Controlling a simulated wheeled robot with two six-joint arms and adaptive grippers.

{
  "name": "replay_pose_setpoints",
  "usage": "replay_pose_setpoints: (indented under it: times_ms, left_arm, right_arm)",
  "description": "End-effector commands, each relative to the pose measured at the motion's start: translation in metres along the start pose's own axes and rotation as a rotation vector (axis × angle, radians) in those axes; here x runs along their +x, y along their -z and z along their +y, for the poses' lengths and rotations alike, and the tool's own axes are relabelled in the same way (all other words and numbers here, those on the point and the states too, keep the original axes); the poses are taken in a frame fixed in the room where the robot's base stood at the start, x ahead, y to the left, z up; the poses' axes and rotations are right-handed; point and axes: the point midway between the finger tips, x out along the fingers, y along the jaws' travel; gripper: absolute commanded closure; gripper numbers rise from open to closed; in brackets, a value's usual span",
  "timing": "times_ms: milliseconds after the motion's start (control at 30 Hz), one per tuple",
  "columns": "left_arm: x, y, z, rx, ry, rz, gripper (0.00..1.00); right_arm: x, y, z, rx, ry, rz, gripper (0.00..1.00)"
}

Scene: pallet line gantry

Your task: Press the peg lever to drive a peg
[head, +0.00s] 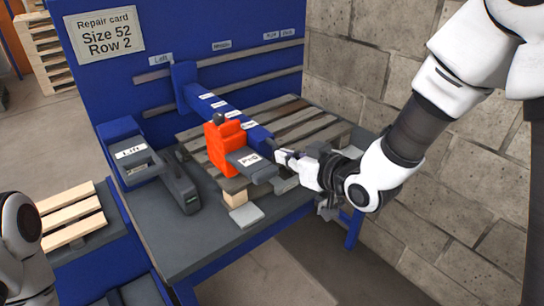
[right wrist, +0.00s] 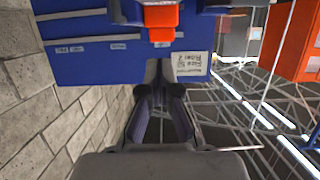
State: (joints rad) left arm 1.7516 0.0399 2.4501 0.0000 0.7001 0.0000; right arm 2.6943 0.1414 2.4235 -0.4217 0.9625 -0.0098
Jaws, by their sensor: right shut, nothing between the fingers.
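The peg lever (head: 255,166) is a grey paddle with a white label that appears to read "Peg". It sticks out from the right of an orange tool head (head: 222,148) on the blue gantry beam. My right gripper (head: 283,157) is shut and empty, its fingertips close to the lever's right end; I cannot tell if they touch. In the right wrist view its dark fingers (right wrist: 162,112) point towards the blue back panel, with the orange head (right wrist: 160,28) at the top. My left gripper is out of view.
A wooden pallet (head: 305,122) lies on the grey bench (head: 200,238) under the beam. A box labelled "Lift" (head: 132,155) and a dark handle (head: 178,185) stand at left. A repair card (head: 104,35) reads "Size 52 Row 2". A block wall (head: 440,190) is at right.

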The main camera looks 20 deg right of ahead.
Motion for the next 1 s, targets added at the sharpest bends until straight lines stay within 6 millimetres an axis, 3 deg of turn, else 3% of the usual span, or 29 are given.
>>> replay_pose_setpoints:
  times_ms: [267, 500, 1000]
  left_arm:
    - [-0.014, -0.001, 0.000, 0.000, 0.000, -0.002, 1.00]
    - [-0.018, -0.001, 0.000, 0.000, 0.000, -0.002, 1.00]
    - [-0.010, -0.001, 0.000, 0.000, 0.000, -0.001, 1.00]
  right_arm:
    - [0.058, -0.008, -0.001, 0.001, 0.003, -0.007, 1.00]
    - [0.063, -0.039, -0.001, 0.002, 0.001, -0.003, 1.00]
    - [0.067, -0.045, 0.001, 0.000, 0.001, 0.016, 1.00]
